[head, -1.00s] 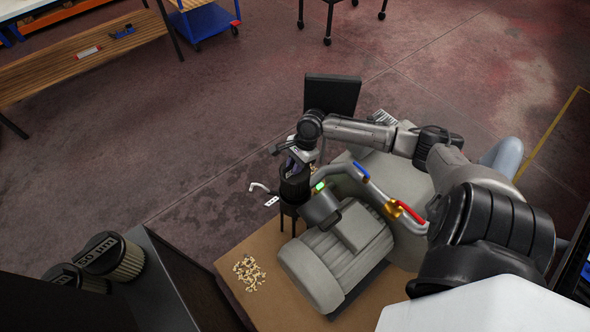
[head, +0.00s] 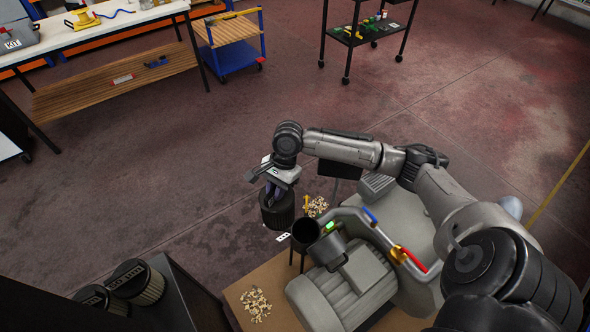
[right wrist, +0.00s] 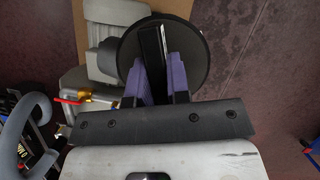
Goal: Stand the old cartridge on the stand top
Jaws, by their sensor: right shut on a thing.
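The old cartridge (head: 277,211) is a dark cylinder, upright and in the air just left of the open black housing (head: 305,231) on the vacuum unit. My right gripper (head: 278,188) is above it, shut on its top handle. In the right wrist view the purple fingers (right wrist: 156,75) clasp a black bar on the cartridge's round dark top (right wrist: 188,42). The dark stand (head: 187,289) is at the lower left, with a bare strip of top showing. My left gripper is not in view.
Two pale pleated cartridges with dark caps (head: 137,281) (head: 96,297) are on the stand's left part. The grey motor (head: 335,296) and a red-handled pipe (head: 410,260) are right of the housing. Pale granules (head: 256,304) lie on the brown board.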

